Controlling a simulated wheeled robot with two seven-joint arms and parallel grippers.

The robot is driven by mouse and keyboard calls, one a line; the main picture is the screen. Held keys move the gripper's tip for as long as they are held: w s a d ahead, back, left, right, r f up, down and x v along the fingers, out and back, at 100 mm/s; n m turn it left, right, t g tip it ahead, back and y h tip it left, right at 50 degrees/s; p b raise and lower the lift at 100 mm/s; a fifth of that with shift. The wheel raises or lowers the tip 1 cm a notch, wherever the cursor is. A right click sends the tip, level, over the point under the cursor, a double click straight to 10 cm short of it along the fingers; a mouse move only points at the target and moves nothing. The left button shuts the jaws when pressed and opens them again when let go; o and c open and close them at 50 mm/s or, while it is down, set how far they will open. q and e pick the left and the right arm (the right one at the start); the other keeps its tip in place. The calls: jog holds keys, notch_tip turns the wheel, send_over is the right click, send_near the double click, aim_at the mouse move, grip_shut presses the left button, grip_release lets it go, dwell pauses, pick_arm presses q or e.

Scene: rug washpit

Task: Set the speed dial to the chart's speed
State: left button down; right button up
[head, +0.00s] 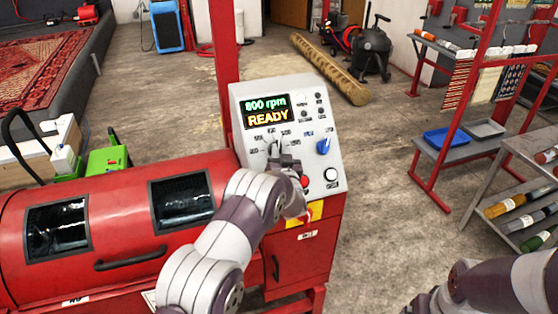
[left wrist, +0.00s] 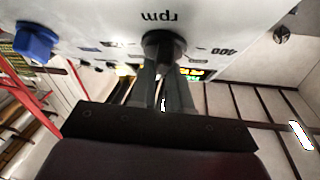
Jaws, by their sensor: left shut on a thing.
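The control panel (head: 243,100) stands at the right end of the red machine. Its display (head: 266,110) reads "800 rpm" and "READY". The speed dial (left wrist: 163,42) is a dark round knob below the "rpm" lettering in the left wrist view, with a "400" mark to its right. My left gripper (head: 276,148) is shut on the dial; its fingers (left wrist: 163,88) also show in the left wrist view. In the head view the gripper covers most of the dial, and its pointer cannot be read. I cannot make out a speed chart. My right gripper is out of view.
A blue knob (head: 323,144), a red button (head: 305,181) and a white button (head: 331,175) are close to my left gripper on the panel. The floor between panel and shelf is clear.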

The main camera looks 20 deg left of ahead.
pick_arm(q)
jog(key=n+y+b, duration=0.1)
jog(key=n+b, duration=0.1)
jog(key=n+g+y+b, duration=0.1)
jog(key=n+y, duration=0.1)
jog(key=n+g+y+b, duration=0.1)
jog(key=n+b, duration=0.1)
jog(key=shift+w+d+f+n+b, duration=0.15)
jog(key=shift+d+f+n+b, duration=0.1)
jog(key=shift+f+n+b, duration=0.1)
jog(key=shift+r+n+g+y+b, duration=0.1)
jog(key=shift+n+g+y+b, duration=0.45)
jog(key=shift+n+g+y, duration=0.5)
jog(key=n, duration=0.1)
jog(key=n+g, duration=0.1)
jog(key=shift+w+d+r+n+y, duration=0.1)
jog(key=shift+r+n+y, duration=0.05)
jog(key=shift+n+y, duration=0.25)
jog(key=shift+r+n+g+y, duration=0.15)
jog(key=shift+n+g+y, duration=0.2)
jog(key=shift+n+g, duration=1.15)
jog(key=shift+n, duration=0.5)
jog(key=c, duration=1.1)
grip_release()
